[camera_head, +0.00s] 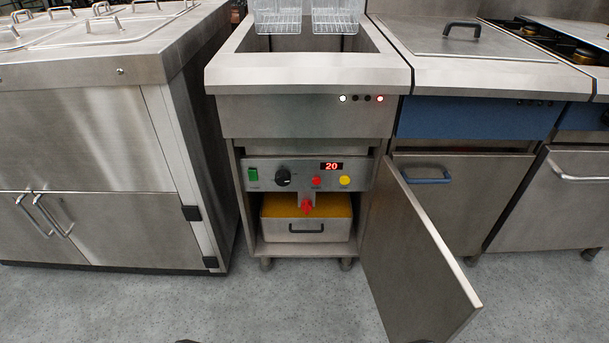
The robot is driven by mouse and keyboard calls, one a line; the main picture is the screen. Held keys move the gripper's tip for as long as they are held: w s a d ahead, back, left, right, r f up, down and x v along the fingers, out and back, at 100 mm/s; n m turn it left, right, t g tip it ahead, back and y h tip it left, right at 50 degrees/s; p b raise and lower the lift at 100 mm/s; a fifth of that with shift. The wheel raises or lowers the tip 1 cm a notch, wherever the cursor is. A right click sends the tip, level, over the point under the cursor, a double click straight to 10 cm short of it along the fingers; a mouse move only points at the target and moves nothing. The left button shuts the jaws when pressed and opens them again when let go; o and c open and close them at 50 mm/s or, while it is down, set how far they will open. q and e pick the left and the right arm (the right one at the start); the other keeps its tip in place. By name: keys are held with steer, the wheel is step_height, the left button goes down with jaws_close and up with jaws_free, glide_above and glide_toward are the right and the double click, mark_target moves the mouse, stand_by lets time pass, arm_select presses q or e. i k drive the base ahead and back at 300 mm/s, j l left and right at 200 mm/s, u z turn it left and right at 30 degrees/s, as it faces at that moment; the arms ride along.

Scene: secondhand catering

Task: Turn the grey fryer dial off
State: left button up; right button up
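The fryer (310,77) stands in the middle with its lower cabinet open. Its dial (283,177) is a round, dark, nearly black knob on the grey control panel (268,187). A small light mark shows near the dial's right side; its exact setting is too small to read. A red display (331,166) on the panel reads 20. A green switch (253,174) is left of the dial; a red button (316,182) and a yellow button (345,180) are to its right. Neither gripper can be made out; only small dark shapes show at the bottom edge.
The fryer door (415,265) swings out to the right. A red valve handle (307,206) hangs above a metal pan (325,237) with orange-yellow contents. Indicator lights (343,98) glow on the fryer front. A steel counter (90,130) is at left. Floor (290,305) in front is clear.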

mark_target(283, 177)
steer(key=i+l+u, duration=0.2)
steer(key=i, duration=0.2)
steer(key=i+l+u, duration=0.2)
steer(key=i, duration=0.2)
steer(key=i+l+u, duration=0.2)
steer(key=i, duration=0.2)
